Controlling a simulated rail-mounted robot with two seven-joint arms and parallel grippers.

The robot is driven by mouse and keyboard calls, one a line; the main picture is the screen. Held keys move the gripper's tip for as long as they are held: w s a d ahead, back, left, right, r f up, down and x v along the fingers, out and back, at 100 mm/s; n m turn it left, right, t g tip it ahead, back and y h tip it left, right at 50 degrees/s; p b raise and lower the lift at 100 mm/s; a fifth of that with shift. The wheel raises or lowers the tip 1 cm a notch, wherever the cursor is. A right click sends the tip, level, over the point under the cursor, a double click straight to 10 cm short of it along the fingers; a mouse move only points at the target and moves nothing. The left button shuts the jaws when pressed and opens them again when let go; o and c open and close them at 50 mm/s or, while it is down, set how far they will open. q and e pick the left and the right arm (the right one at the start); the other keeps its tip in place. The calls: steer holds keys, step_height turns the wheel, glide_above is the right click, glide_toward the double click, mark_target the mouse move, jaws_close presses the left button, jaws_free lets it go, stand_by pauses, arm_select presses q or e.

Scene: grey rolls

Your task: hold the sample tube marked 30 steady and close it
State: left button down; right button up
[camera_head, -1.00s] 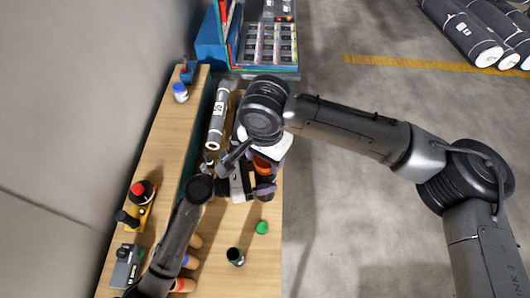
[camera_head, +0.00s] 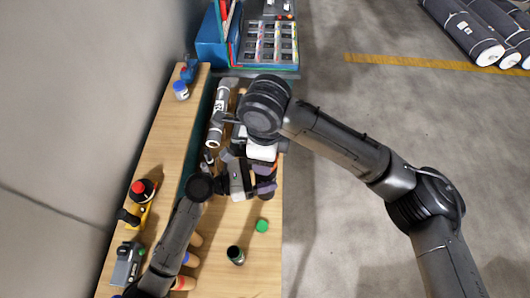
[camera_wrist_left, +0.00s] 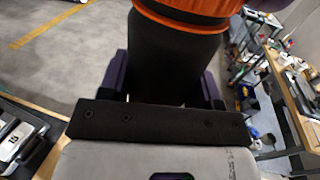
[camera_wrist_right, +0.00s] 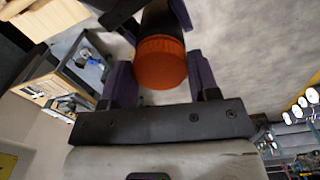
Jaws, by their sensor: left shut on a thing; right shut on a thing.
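The sample tube (camera_wrist_left: 172,65) is a black cylinder. My left gripper (camera_wrist_left: 165,88) is shut on its body, with a purple finger on each side; this gripper also shows in the head view (camera_head: 263,188). An orange cap (camera_wrist_right: 160,62) sits at the tube's end, and its orange rim shows in the left wrist view (camera_wrist_left: 190,16). My right gripper (camera_wrist_right: 153,78) is shut on the orange cap with its purple fingers. In the head view the right wrist hides most of the cap and tube. The number 30 is not visible, and I cannot tell how tight the cap is.
On the wooden bench lie a loose green cap (camera_head: 262,226) and a dark upright container (camera_head: 235,256). A grey labelled cylinder (camera_head: 215,125) lies behind the grippers. A blue rack (camera_head: 212,52) stands at the far end. A blue-capped bottle (camera_head: 181,92) is on the raised shelf.

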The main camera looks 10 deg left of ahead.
steer(key=o, duration=0.9)
steer(key=shift+c, duration=0.5)
